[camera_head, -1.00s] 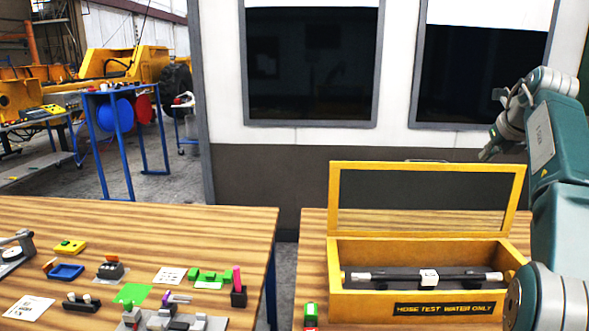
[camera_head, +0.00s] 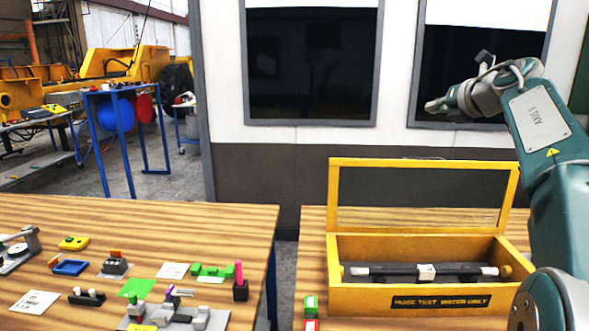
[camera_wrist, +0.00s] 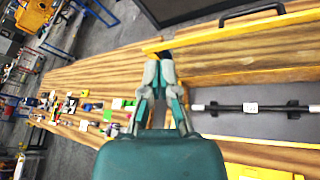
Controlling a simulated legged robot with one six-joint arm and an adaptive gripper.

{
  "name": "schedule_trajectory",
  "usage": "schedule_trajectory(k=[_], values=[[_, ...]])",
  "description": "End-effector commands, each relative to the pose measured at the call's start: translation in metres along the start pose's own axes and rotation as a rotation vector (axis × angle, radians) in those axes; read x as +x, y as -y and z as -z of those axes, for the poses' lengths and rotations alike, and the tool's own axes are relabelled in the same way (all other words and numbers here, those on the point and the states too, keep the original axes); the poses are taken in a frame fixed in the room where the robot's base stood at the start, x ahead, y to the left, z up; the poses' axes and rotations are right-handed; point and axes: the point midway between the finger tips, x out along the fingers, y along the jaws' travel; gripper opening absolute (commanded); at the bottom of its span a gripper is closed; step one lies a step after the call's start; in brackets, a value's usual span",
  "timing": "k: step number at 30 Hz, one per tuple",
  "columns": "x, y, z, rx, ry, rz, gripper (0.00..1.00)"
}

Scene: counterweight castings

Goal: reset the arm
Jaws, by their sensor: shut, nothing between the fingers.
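My gripper (camera_head: 435,106) is raised above the right table, in front of the wall windows, pointing left in the head view. In the wrist view my gripper (camera_wrist: 160,62) shows with its fingertips together and nothing between them. It is well clear of the tables and the open box. My arm comes in from the right edge of the head view.
A yellow open box (camera_head: 345,246) labelled "HOSE TEST WATER ONLY" stands on the right table (camera_head: 312,225), lid raised, a dark bar (camera_head: 390,270) inside. The left table (camera_head: 150,215) holds several small parts and cards. A gap separates the tables.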

Motion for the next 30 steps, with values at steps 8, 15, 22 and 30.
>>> schedule_trajectory(k=[8, 15, 22, 30], values=[[-0.038, -0.078, -0.016, 0.482, 0.334, -0.222, 0.0], [-0.081, -0.076, 0.011, 1.018, 0.552, -0.257, 0.0], [-0.113, -0.037, 0.097, 1.572, 0.676, -0.12, 0.0], [-0.145, 0.003, 0.262, 2.152, 0.704, 0.256, 0.0]])
